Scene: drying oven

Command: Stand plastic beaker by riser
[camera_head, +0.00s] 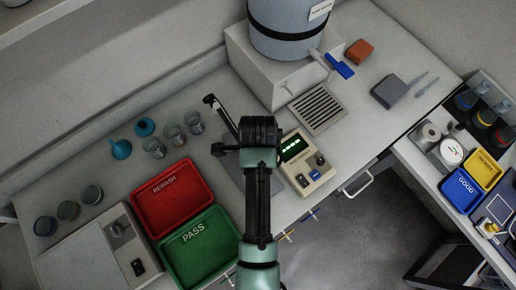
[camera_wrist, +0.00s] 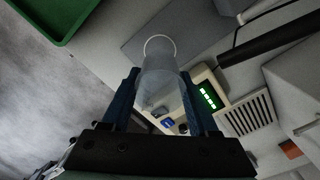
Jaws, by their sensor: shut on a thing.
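My gripper (camera_wrist: 160,76) is shut on a clear plastic beaker (camera_wrist: 158,92), which sits between its two blue fingers in the wrist view. In the head view my wrist hides the beaker and fingertips above the bench, left of the instrument with the green display (camera_head: 297,155). A white block that looks like the riser (camera_head: 252,72) stands at the back under a large blue-grey container (camera_head: 287,30). It also shows at the right of the wrist view (camera_wrist: 298,75). The beaker is apart from this block.
A slotted drip tray (camera_head: 317,108) lies in front of the block, below the blue tap (camera_head: 340,66). A stand with a dark rod (camera_head: 224,116) rises just left of my wrist. Red (camera_head: 154,212) and green (camera_head: 181,262) trays, with several glass beakers behind, occupy the left.

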